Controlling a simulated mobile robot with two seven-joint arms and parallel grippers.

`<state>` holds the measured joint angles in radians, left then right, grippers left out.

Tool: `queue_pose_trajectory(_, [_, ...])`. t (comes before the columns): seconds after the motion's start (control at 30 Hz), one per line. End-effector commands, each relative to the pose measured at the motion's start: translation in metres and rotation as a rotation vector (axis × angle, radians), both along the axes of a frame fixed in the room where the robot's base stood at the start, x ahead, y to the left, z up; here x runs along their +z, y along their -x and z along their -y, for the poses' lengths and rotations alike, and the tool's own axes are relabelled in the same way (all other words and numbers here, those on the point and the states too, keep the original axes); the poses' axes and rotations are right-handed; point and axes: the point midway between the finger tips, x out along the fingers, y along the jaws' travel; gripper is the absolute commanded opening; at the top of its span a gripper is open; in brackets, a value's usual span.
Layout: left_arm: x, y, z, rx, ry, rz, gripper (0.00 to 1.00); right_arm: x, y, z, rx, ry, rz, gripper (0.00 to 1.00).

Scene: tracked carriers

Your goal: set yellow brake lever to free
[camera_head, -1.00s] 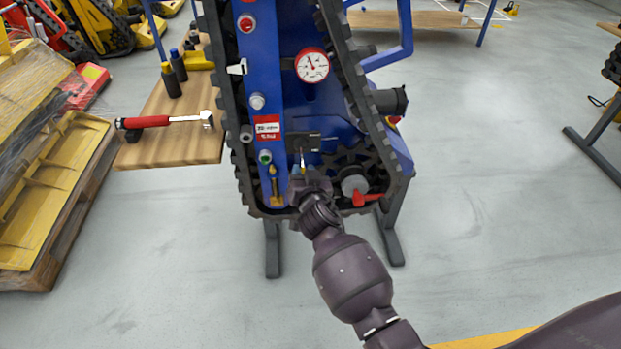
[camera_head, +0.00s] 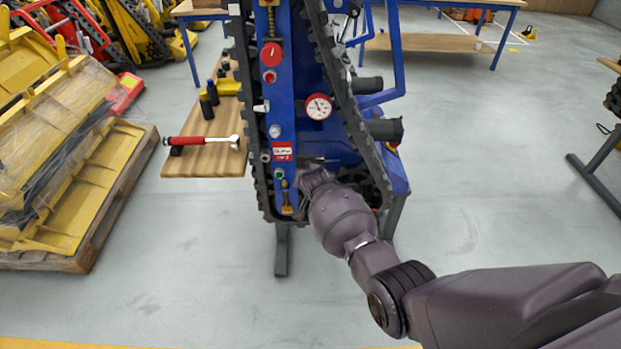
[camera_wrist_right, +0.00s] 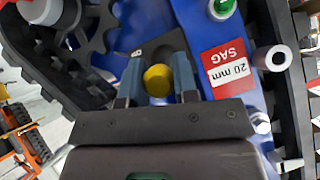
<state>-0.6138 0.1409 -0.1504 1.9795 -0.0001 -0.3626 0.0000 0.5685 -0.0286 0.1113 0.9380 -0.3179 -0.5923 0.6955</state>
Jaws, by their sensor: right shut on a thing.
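The yellow round knob of the brake lever (camera_wrist_right: 157,80) shows in the right wrist view, between the two blue-grey fingers of my right gripper (camera_wrist_right: 157,72). The gripper is shut on it. A black plate (camera_wrist_right: 158,48) lies behind the knob on the blue carrier. In the head view my right gripper (camera_head: 314,174) is at the lower part of the upright carrier (camera_head: 325,148), and my wrist hides the lever. The lever's shaft and setting cannot be made out. My left gripper is not in view.
A red and white label (camera_wrist_right: 228,68), a green button (camera_wrist_right: 223,7) and a grey round post (camera_wrist_right: 272,58) are near the gripper. Black track (camera_head: 262,185) edges the carrier.

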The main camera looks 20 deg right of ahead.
Motion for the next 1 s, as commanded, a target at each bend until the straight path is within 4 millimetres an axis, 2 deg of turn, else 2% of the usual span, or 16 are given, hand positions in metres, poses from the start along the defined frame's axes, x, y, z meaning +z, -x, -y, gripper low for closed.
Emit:
queue_pose_trajectory(0.03, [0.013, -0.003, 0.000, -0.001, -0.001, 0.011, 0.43, 0.010, -0.002, 0.000, -0.001, -0.009, -0.026, 0.00])
queue_pose_trajectory(0.1, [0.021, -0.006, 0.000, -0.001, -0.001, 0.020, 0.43, 0.013, -0.003, 0.001, -0.001, -0.021, -0.066, 0.00])
queue_pose_trajectory(0.3, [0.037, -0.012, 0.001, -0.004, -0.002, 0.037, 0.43, 0.018, -0.006, 0.001, 0.000, -0.049, -0.170, 0.00])
queue_pose_trajectory(0.6, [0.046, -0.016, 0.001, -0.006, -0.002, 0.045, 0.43, 0.022, -0.008, 0.002, 0.000, -0.074, -0.256, 0.00])
queue_pose_trajectory(1.0, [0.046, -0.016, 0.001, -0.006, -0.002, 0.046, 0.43, 0.022, -0.008, 0.003, 0.000, -0.077, -0.270, 0.00])
